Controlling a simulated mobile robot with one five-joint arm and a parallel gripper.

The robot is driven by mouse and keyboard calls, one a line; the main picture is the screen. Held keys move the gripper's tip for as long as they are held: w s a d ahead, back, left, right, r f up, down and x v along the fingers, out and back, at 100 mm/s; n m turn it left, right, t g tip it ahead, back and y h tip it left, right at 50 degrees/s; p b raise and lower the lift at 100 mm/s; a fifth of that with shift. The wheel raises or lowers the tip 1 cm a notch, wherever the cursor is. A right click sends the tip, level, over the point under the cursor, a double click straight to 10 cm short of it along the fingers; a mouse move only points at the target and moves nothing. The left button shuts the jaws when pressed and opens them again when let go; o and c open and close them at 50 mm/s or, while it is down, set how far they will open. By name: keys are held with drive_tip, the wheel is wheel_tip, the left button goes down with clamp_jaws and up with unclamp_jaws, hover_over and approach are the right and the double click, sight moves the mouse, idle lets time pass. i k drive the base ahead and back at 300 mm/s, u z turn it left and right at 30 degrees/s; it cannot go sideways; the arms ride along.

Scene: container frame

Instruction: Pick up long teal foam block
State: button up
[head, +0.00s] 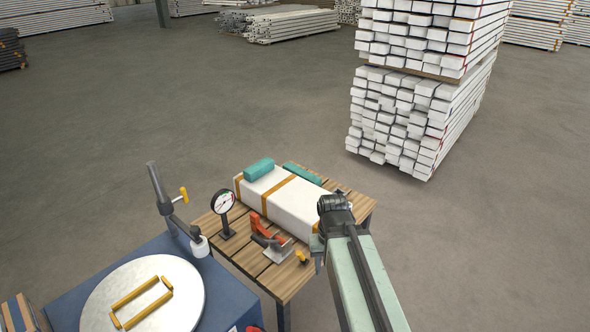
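Two teal blocks are at the far end of the wooden slatted table (240,249). One teal block (258,169) lies on the far left end of a white box with ochre bands (282,199). The other teal block (303,174) looks longer and thinner and lies along the box's far edge; its lower part is hidden, so I cannot tell what it rests on. My gripper (318,262) is at the box's near right end, apart from both blocks. It is small and mostly hidden by my arm, so its opening does not show.
A dial gauge (223,203), an orange clamp (265,232) and a small yellow piece (302,257) stand on the table's near side. A blue bench (222,290) with a white round plate (100,307) adjoins at left. Open floor surrounds; white stacked beams (400,115) stand behind.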

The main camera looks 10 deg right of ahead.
sight(289, 167)
drive_tip(key=z, duration=0.2)
drive_tip(key=k, duration=0.5)
drive_tip(key=z, duration=0.45)
drive_tip(key=k, duration=0.1)
drive_tip(key=u, duration=0.65)
drive_tip(key=i, duration=0.65)
drive_tip(key=z, duration=0.45)
drive_tip(key=k, duration=1.35)
drive_tip(key=z, duration=0.85)
drive_tip(key=i, duration=2.8)
drive_tip(key=u, duration=1.05)
drive_tip(key=i, duration=1.3)
drive_tip(key=u, duration=1.05)
